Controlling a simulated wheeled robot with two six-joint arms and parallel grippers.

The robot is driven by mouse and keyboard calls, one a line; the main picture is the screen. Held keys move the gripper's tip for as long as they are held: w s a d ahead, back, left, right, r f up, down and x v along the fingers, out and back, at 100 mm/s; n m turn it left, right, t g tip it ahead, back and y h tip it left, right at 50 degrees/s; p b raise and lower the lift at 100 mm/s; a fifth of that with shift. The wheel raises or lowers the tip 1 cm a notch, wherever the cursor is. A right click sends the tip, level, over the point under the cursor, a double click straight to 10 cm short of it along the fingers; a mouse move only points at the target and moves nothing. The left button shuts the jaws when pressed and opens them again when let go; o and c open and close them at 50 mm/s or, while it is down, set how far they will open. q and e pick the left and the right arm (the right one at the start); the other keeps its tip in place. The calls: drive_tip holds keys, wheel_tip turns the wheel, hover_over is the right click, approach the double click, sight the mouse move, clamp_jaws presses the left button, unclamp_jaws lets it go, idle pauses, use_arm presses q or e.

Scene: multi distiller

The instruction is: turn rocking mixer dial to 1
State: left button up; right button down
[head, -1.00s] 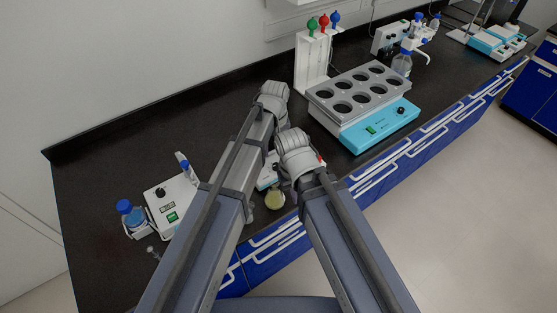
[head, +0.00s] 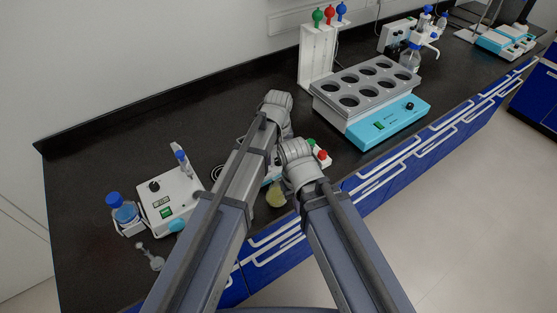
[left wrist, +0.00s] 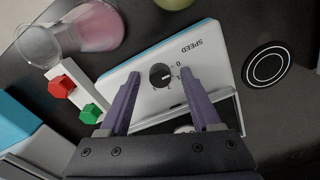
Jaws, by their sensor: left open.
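The rocking mixer (left wrist: 146,97) shows in the left wrist view as a white panel with a blue edge and the word SPEED. Its black dial (left wrist: 160,75) has small numbers beside it and a pale mark facing the number side; which number it meets is too small to tell. My left gripper (left wrist: 159,80) is open, with one purple finger on each side of the dial; contact cannot be told. In the head view my arms hide most of the mixer and the left jaws. My right wrist shows there, but its jaws are hidden.
A flask with pink liquid (left wrist: 90,25) and a white strip with red (left wrist: 62,86) and green knobs (left wrist: 90,113) are close by. A flask with yellow liquid (head: 277,193), a white device with a bottle (head: 170,203) and a heating block (head: 385,122) stand on the black bench.

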use_arm(q)
drive_tip(key=shift+c, duration=0.3)
clamp_jaws()
